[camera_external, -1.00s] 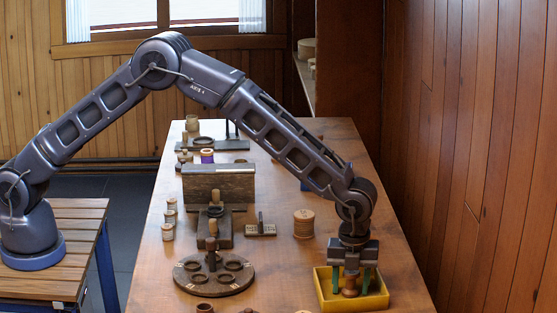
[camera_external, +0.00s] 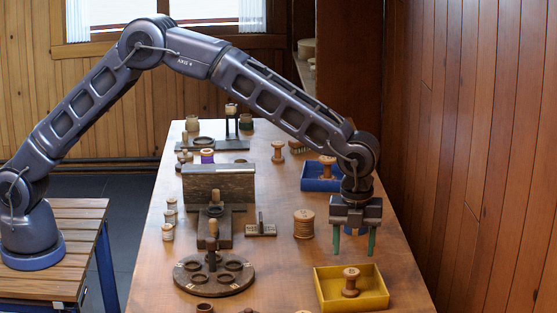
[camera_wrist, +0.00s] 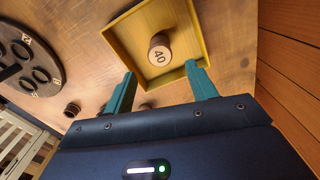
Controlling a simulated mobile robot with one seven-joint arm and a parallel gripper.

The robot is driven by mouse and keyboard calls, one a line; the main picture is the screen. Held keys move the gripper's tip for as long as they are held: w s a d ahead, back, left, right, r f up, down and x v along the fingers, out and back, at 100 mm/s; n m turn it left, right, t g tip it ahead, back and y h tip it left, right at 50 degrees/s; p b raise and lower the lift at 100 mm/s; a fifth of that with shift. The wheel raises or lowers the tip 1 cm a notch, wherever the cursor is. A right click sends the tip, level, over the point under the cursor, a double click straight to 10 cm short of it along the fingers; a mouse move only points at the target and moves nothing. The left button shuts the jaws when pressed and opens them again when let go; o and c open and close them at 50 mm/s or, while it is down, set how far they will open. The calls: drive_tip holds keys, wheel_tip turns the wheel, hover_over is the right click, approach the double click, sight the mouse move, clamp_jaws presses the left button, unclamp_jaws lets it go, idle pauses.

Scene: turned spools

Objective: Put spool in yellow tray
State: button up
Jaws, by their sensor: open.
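A brown wooden spool (camera_external: 350,282) stands upright inside the yellow tray (camera_external: 376,301) at the front right of the table. In the wrist view the spool (camera_wrist: 159,48) shows a "40" on its top, and the yellow tray (camera_wrist: 112,36) surrounds it with a gap on all sides. My gripper (camera_external: 354,250) is open and empty, above and behind the tray in the external view, with its green fingers pointing down. In the wrist view the fingers of my gripper (camera_wrist: 163,88) are apart, with nothing between them that they touch.
A blue tray (camera_external: 318,183) holding another spool (camera_external: 327,167) is behind my gripper. A large spool (camera_external: 303,224) stands left of my gripper. A round dark rack (camera_external: 214,284) with rings lies left of the yellow tray. Bare tabletop lies between rack and tray.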

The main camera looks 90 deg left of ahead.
wheel_tip(320, 180, up, 2)
drive_tip(key=shift+a+r, duration=0.1)
drive_tip(key=s+a+r+n+t, duration=0.1)
drive_tip(key=s+a+r+n, duration=0.5)
drive_tip(key=s+r, duration=0.6)
drive_tip(key=s+a+r+n+t, duration=0.1)
drive_tip(key=s+a+r+n, duration=0.2)
drive_tip(key=s+a+r, duration=0.7)
drive_tip(key=s+a+r+n+t, duration=0.1)
drive_tip(key=s+a+r+n, duration=0.15)
drive_tip(key=s, duration=0.75)
drive_tip(key=s+a+r+n, duration=0.1)
drive_tip(key=s+n, duration=0.2)
drive_tip(key=s, duration=0.8)
drive_tip(key=s+a+f+n, duration=0.1)
drive_tip(key=s+f+n, duration=0.1)
drive_tip(key=s, duration=0.5)
drive_tip(key=s+a+f+n+t, duration=0.1)
drive_tip(key=s+a+f+n, duration=0.1)
drive_tip(key=s, duration=0.6)
drive_tip(key=shift+a+f+n+t, duration=0.2)
drive_tip(key=shift+f+n+t, duration=0.1)
drive_tip(key=shift+f+n, duration=0.45)
